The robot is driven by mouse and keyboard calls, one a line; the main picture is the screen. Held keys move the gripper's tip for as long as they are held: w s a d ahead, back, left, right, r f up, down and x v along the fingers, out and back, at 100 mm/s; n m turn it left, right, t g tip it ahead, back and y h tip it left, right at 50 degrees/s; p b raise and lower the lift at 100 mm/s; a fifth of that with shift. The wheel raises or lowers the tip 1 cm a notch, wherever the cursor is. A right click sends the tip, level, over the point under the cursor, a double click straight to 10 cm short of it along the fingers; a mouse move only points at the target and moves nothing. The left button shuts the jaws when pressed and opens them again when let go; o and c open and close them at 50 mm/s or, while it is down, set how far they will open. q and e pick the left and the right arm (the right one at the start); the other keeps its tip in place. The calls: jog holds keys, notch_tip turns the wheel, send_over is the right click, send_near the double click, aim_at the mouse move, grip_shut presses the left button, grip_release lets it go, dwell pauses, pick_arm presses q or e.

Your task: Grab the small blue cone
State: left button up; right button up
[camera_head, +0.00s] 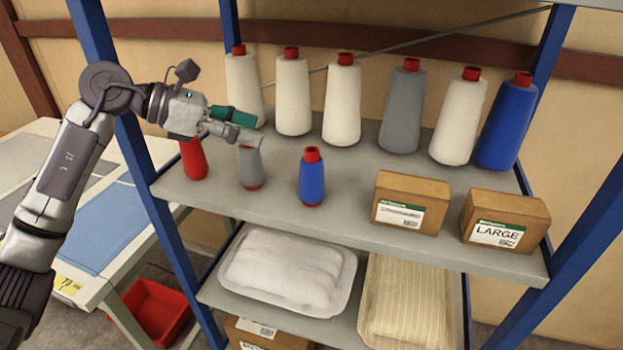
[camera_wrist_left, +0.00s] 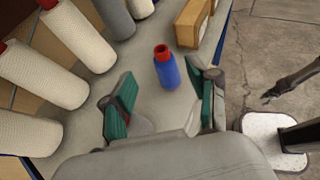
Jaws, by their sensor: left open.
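The small blue cone (camera_head: 312,182) stands upright on the upper shelf, with a red top and a red base rim. It also shows in the left wrist view (camera_wrist_left: 167,72), upright beyond and between my fingertips. My left gripper (camera_head: 258,128) is open above the shelf, up and to the left of the blue cone in the head view. Its green-padded fingers also show in the left wrist view (camera_wrist_left: 164,88), spread and empty. The blue cone appears apart from both fingers. My right gripper does not show in the head view.
A small grey cone (camera_head: 251,170) and a small red cone (camera_head: 193,160) stand left of the blue one. Tall white, grey and blue cones line the back. Two cardboard boxes (camera_head: 410,202) (camera_head: 505,222) stand to the right. The blue shelf post (camera_head: 108,95) is near my left arm.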

aim_at(310, 150)
pick_arm(q)
jog(key=shift+y, duration=0.3)
jog(key=p+x, duration=0.2)
jog(key=x, duration=0.5)
jog(key=shift+w+d+f+p, duration=0.25)
jog(key=shift+f+p, duration=0.05)
jog(key=shift+p, duration=0.05)
jog(key=p+x, duration=0.1)
jog(key=x, duration=0.1)
jog(key=p+x, duration=0.2)
jog(key=shift+s+d+f, duration=0.15)
jog(key=shift+d, duration=0.25)
jog(key=shift+d+f, duration=0.25)
jog(key=shift+d, duration=0.05)
jog(key=shift+a, duration=0.1)
jog(key=c, duration=0.3)
grip_shut()
